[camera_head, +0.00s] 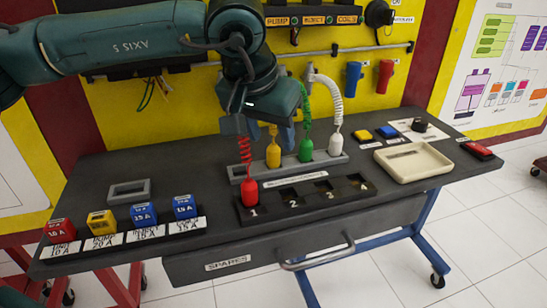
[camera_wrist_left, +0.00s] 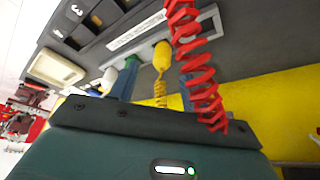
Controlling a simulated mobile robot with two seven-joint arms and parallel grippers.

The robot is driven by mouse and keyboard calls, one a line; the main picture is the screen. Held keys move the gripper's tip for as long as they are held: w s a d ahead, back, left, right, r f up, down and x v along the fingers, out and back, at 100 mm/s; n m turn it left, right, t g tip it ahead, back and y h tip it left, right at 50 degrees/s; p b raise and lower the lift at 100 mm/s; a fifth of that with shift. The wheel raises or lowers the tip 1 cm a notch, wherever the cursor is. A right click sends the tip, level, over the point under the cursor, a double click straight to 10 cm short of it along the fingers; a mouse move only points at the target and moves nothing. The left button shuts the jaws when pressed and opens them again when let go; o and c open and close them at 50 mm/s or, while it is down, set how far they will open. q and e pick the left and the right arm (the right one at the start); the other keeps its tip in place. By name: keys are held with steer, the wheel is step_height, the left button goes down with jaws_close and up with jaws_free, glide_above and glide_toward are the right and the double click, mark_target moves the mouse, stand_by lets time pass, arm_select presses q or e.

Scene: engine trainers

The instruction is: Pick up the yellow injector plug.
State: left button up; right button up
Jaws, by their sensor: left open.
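The yellow injector plug (camera_head: 273,152) stands in the grey holder rail, with a yellow coiled cord above it. The plug also shows in the left wrist view (camera_wrist_left: 161,54). My left gripper (camera_head: 273,132) is open and points down just above it. In the wrist view its blue fingers are on either side of the yellow plug and cord, apart from each other. The gripper body hides part of the cord. My right gripper is not in view.
The red plug (camera_head: 249,190) sits in socket 1, its coiled red cord (camera_wrist_left: 196,70) passing close to my left gripper. Green (camera_head: 306,148) and white (camera_head: 335,143) plugs stand to the right in the rail. A cream tray (camera_head: 413,178) lies on the right; sockets 2 to 4 look empty.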

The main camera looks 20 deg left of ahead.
mark_target(272, 146)
arm_select(q)
steer(key=x, duration=0.3)
steer(key=shift+a+f, duration=0.1)
steer(key=shift+f, duration=0.2)
jaws_close()
